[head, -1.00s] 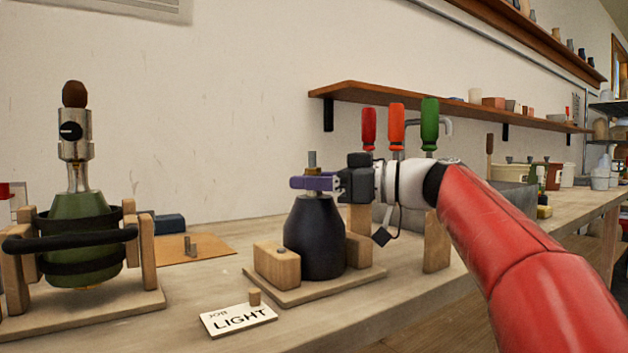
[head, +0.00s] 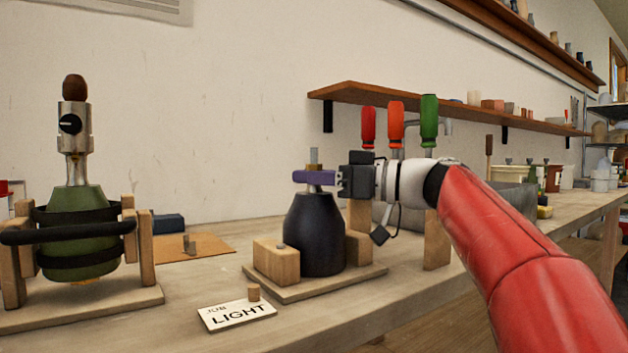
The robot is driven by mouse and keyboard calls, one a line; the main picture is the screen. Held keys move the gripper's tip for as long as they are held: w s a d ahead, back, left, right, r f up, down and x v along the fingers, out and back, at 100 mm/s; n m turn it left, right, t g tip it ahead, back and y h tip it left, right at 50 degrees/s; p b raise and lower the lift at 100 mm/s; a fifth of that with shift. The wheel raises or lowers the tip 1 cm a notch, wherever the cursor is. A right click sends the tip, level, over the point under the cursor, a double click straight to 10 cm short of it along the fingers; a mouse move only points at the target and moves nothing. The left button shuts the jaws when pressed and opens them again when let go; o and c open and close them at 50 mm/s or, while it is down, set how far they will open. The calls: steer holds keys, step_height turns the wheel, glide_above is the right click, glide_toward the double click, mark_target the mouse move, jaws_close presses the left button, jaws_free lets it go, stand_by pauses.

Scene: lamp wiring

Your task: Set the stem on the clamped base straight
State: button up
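The black bottle-shaped base (head: 314,236) sits between wooden clamp blocks (head: 277,262) on a wooden board. A short thin metal stem (head: 314,158) rises above its neck and looks close to upright; a small tilt cannot be told from here. My gripper (head: 314,178), with purple fingers, reaches in level from the right at the top of the neck. The near finger crosses in front of the stem and hides its lower part and the nut. Whether the fingers press on the stem or stand open around it is hidden.
At the left, a green lamp base (head: 75,222) with a metal socket stands in a wooden cradle. A brown mat (head: 190,247) lies left of the clamp.

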steer(key=o, duration=0.3)
steer(key=shift+d, duration=0.1)
steer(key=v, duration=0.7)
steer(key=shift+s+d+b, duration=0.15)
steer(key=shift+d+b, duration=0.15)
steer(key=shift+b, duration=0.15)
